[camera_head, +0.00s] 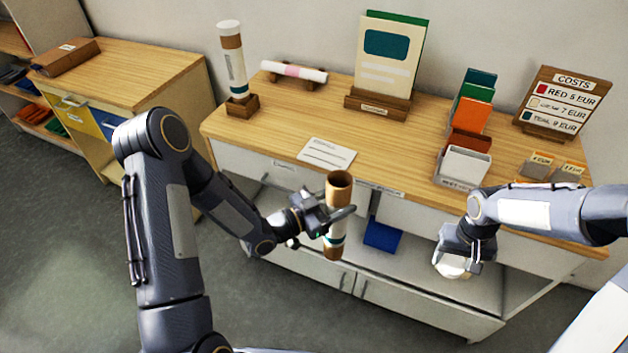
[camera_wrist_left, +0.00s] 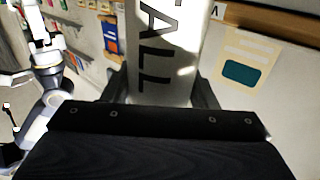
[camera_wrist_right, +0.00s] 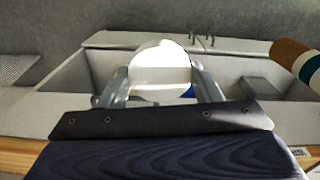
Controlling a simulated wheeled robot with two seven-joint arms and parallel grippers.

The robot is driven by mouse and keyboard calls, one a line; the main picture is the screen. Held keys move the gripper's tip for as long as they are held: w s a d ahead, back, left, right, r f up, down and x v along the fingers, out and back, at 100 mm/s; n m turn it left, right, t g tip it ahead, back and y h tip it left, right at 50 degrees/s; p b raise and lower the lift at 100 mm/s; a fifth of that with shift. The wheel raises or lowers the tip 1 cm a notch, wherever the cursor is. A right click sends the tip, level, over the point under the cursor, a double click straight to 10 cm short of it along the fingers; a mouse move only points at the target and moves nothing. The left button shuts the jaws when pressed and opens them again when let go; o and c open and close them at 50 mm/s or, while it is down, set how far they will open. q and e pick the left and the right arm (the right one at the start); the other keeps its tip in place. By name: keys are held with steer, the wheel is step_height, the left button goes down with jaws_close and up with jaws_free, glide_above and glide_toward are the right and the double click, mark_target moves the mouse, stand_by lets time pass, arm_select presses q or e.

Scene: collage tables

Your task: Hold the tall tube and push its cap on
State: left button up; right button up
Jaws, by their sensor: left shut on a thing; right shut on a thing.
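The tall tube (camera_head: 337,190) is brown cardboard with a white and teal label, and its open end points up. My left gripper (camera_head: 330,215) is shut around its middle and holds it in front of the table, nearly upright. In the left wrist view the tube (camera_wrist_left: 160,60) shows the letters "ALL" between the fingers. My right gripper (camera_head: 455,258) is shut on the white round cap (camera_head: 450,268), low and to the right of the tube, apart from it. The cap (camera_wrist_right: 160,68) also shows in the right wrist view, with the tube (camera_wrist_right: 298,60) at the right edge.
The wooden table (camera_head: 270,125) stands behind both grippers. It bears a capped tube (camera_head: 232,65) on a stand, a white card (camera_head: 327,153), a poster display (camera_head: 388,60), a folder rack (camera_head: 463,165) and a price board (camera_head: 563,100). A blue item (camera_head: 382,235) lies on the lower shelf.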

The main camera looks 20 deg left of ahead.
arm_select(q)
steer(key=d+f+g, duration=0.1)
steer(key=d+f+m+g+h, duration=0.1)
steer(key=d, duration=0.1)
steer(key=d+f+m+h, duration=0.1)
steer(key=shift+d+f+g, duration=0.25)
steer(key=shift+g, duration=0.15)
arm_select(e)
steer(key=shift+w, duration=0.1)
steer(key=w+a+r, duration=0.7)
steer(key=a+r, duration=0.1)
steer(key=a, duration=0.3)
steer(key=s+a+r, duration=0.1)
steer(key=a+r, duration=0.8)
steer(key=a, duration=0.4)
steer(key=shift+a+r, duration=0.2)
steer(key=shift+a, duration=0.15)
steer(key=shift+f, duration=2)
steer(key=shift+s, duration=0.1)
